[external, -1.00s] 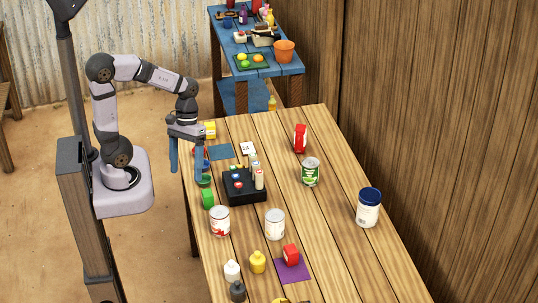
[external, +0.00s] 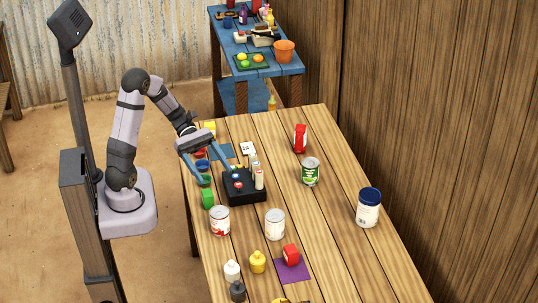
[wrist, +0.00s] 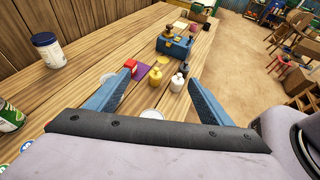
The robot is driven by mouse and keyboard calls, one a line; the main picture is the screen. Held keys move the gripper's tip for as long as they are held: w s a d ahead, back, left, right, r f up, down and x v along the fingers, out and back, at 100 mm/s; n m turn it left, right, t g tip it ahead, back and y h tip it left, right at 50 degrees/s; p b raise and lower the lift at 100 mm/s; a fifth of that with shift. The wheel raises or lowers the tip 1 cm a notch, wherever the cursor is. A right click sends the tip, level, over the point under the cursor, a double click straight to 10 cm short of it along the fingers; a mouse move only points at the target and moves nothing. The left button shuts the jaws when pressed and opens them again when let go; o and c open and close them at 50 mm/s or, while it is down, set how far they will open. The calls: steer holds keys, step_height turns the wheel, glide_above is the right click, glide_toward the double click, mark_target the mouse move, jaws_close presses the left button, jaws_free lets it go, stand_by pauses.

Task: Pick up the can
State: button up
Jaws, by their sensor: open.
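In the external view three cans stand upright on the wooden table: a white can with red marks (external: 219,222), a plain whitish can (external: 275,225) and a green-labelled can (external: 311,172). I cannot tell which one the task means. My gripper (external: 219,176) is open and empty, its blue fingers tilted over the left edge of the table by the black box, farther back than the white-red can. In the wrist view the green can (wrist: 10,113) is at the left edge. Pale round tops show near the fingers, partly hidden by the gripper.
A black box with buttons and small upright pieces (external: 244,188) stands close to the fingers. Yellow (external: 258,262) and white (external: 232,270) bottles stand at the front. A blue-lidded jar (external: 368,210) is at right. The right-middle tabletop is largely clear.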

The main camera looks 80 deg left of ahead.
glide_toward(225, 225)
steer(key=x, duration=0.3)
steer(key=shift+a+f, duration=0.1)
steer(key=shift+p+x, duration=0.45)
steer(key=shift+x, duration=0.7)
steer(key=shift+p+x, duration=0.7)
steer(key=shift+x, duration=1.85)
steer(key=c, duration=1.4)
steer(key=shift+r+b, duration=0.75)
steer(key=shift+r, duration=4.3)
